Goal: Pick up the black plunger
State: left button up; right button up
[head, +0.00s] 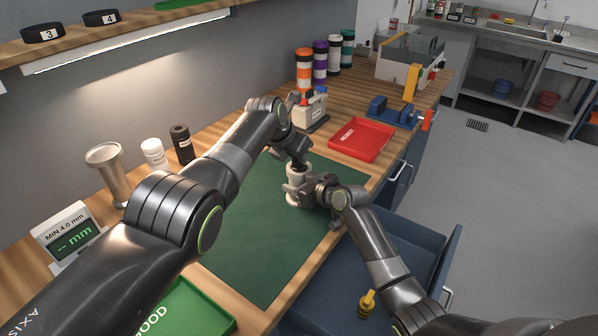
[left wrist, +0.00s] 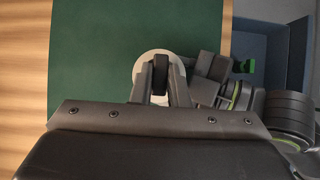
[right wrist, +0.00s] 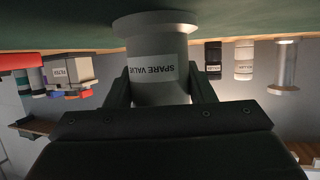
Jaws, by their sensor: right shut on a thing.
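The black plunger (left wrist: 161,74) shows in the left wrist view as a narrow dark piece over the round top of a white tube (left wrist: 142,68). My left gripper (left wrist: 161,88) is above the tube, its two fingers on either side of the dark piece. I cannot tell whether they touch it. In the head view my left gripper (head: 298,165) points down at the white tube (head: 294,194). My right gripper (right wrist: 160,90) is shut on this tube, labelled "SPARE VALVE", from the side. The plunger's lower part is hidden.
The tube is over the green mat (head: 255,240). A red tray (head: 361,140) lies behind it and a green tray (head: 187,310) in front. Black and white bottles (head: 182,143) (head: 153,152) and a metal cup (head: 107,165) stand along the wall. An open blue drawer (head: 400,245) is at right.

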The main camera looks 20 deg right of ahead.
pick_arm(q)
grip_shut()
notch_tip(320, 180, up, 10)
dwell(0.4)
pick_arm(e)
jog(key=o, duration=1.2)
jog(key=shift+s, duration=0.1)
